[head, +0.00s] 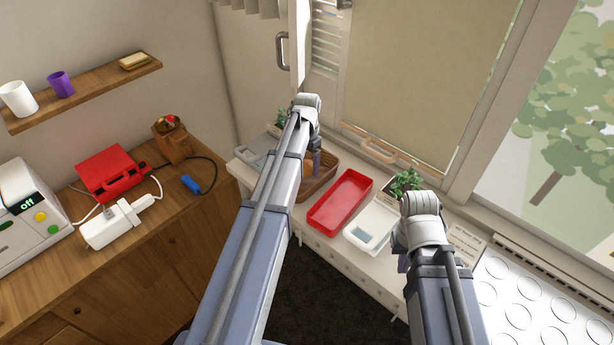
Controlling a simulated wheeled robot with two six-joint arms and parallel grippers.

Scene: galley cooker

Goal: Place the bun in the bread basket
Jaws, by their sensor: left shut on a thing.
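The brown bread basket (327,184) stands on the white counter under the window, left of a red tray. My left arm reaches across the basket's left part and hides it. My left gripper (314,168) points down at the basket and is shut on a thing. Only a small tan patch shows by its fingers, which I take for the bun; the rest is hidden by my arm. I cannot tell whether the bun touches the basket. My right gripper (402,264) is mostly hidden behind its own wrist, by the counter's front edge.
The red tray (340,203), a white scale (371,228) and a small plant (404,182) stand right of the basket. A grey device (257,150) is left of it. A wooden counter on the left holds a red box (113,172) and a white power strip (118,224).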

